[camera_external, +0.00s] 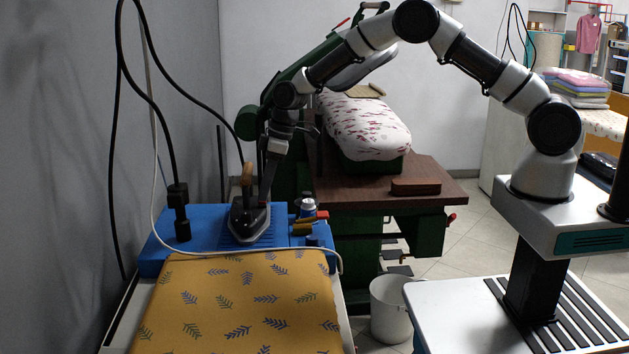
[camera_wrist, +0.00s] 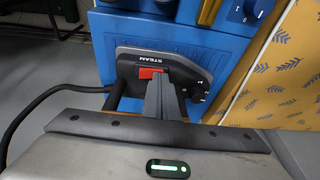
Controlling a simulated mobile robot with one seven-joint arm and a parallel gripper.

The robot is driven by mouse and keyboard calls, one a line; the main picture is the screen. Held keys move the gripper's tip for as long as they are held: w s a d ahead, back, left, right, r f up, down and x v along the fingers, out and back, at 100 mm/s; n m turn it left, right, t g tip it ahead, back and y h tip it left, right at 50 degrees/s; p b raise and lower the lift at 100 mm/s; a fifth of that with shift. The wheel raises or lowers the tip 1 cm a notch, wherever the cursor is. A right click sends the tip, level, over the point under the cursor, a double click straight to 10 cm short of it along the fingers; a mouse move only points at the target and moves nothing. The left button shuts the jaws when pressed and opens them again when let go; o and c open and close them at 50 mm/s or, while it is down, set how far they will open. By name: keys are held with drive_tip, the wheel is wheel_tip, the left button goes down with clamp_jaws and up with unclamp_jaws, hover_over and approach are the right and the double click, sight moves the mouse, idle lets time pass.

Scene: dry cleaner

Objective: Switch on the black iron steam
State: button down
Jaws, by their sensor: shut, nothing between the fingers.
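The black iron (camera_external: 243,220) stands on the blue unit (camera_external: 178,247) at the end of the ironing board, its wooden handle (camera_external: 247,174) up. My gripper (camera_external: 265,202) points down at the iron, shut and empty. In the wrist view its fingertips (camera_wrist: 160,80) overlap the lower right part of the red switch. I cannot tell whether they touch it or which way the switch is set.
A patterned yellow board (camera_external: 240,305) lies in front of the blue unit. A black cable (camera_external: 116,130) and a white cord (camera_external: 152,190) hang at left. A brown-topped press table (camera_external: 440,183) stands behind.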

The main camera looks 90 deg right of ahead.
drive_tip(key=shift+f, duration=0.15)
drive_tip(key=shift+d+r, duration=0.2)
drive_tip(key=shift+d, duration=0.6)
drive_tip(key=shift+r, duration=0.4)
drive_tip(key=w+v, duration=0.1)
drive_tip(key=v, duration=1.2)
drive_tip(key=shift+d+r, duration=0.2)
